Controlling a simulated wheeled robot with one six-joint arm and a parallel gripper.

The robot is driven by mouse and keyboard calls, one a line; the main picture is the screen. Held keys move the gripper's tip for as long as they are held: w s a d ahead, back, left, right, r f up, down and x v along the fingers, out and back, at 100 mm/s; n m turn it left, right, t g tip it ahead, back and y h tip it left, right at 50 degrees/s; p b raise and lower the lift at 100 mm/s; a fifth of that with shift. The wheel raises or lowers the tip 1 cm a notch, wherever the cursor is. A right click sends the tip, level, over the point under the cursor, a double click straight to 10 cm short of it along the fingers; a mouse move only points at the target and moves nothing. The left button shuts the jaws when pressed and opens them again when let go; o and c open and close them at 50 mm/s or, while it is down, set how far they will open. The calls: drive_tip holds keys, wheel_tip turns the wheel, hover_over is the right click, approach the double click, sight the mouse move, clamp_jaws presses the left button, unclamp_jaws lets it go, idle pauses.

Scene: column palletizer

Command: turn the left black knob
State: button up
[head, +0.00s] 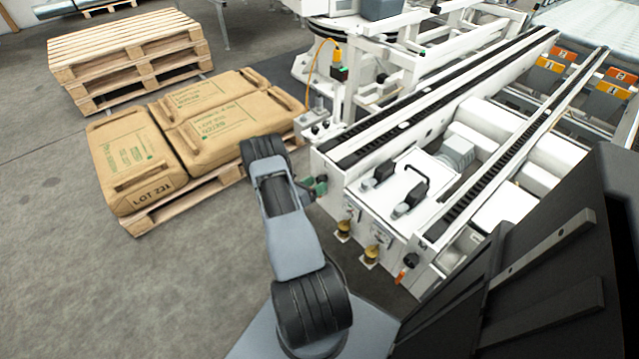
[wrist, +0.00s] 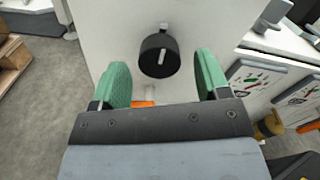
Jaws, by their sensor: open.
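A round black knob (wrist: 158,55) with a white pointer line sits on a white machine panel (wrist: 200,22) in the wrist view. The pointer is close to upright, its top tilted slightly right. My gripper (wrist: 162,72) is open, with one green finger on each side of the knob's lower part in the picture. The fingers look apart from the knob; I cannot tell the remaining depth. In the head view my gripper (head: 318,187) is at the near left end of the white conveyor machine (head: 335,185). The knob there is hidden or too small to tell.
Label plates (wrist: 250,88) and a brass-coloured fitting (wrist: 270,125) are on the right. A small orange part (wrist: 142,103) shows between the fingers. Brown sacks (head: 135,160) lie on a pallet (head: 160,208) left of my arm. Stacked pallets (head: 130,62) stand behind.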

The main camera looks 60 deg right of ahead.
drive_tip(key=shift+x, duration=1.1)
drive_tip(key=c, duration=0.9)
drive_tip(key=shift+f+m+b, duration=0.1)
drive_tip(key=shift+m+b, duration=0.2)
drive_tip(key=m+b, duration=0.2)
drive_tip(key=m, duration=0.2)
drive_tip(key=shift+f+m+b, duration=0.1)
drive_tip(key=shift+m+b, duration=0.3)
drive_tip(key=m+b, duration=0.3)
drive_tip(key=m, duration=0.3)
drive_tip(key=shift+w, duration=0.1)
drive_tip(key=shift+m+b, duration=0.3)
drive_tip(key=shift+b, duration=0.05)
